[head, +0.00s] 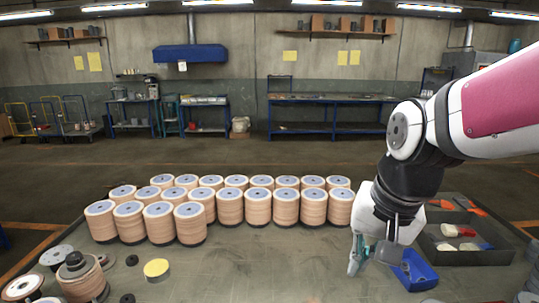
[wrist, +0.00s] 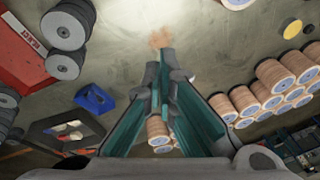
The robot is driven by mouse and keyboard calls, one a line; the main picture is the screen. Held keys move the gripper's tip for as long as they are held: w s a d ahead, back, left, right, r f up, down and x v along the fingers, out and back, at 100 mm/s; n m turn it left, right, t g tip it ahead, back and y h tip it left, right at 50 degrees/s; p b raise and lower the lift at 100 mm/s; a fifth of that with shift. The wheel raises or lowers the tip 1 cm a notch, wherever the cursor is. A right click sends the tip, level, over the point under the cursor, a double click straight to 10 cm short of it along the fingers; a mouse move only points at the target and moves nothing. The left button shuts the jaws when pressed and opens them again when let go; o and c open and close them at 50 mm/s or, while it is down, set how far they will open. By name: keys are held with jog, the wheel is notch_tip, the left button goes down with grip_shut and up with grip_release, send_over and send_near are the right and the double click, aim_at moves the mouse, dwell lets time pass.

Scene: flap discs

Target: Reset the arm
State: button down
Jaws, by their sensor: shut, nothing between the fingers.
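My arm reaches in from the right in the head view. My gripper (head: 360,262) points down over the table (head: 270,262) and is empty, just left of a blue bin (head: 415,272). In the wrist view my gripper (wrist: 162,60) has its two teal-lined fingers drawn together at the tips, with nothing between them. Rows of stacked flap discs (head: 230,207) stand on the table left of my gripper; they also show in the wrist view (wrist: 262,97).
A dark tray (head: 482,257) with small items lies at the right. Loose disc stacks (head: 82,280) and a yellow-topped can (head: 156,270) stand at the front left. The wrist view shows a red reject bin (wrist: 22,55). The front middle of the table is clear.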

jog(key=s+d+r+n+t, duration=0.1)
jog(key=s+d+r+n, duration=0.1)
jog(key=s, duration=0.3)
jog(key=s+d+r+n+t+h, duration=0.1)
jog(key=s+d+r+n, duration=0.1)
jog(key=s, duration=0.3)
jog(key=shift+s+r+t, duration=0.25)
jog(key=shift+s+t, duration=0.05)
jog(key=shift+s, duration=0.1)
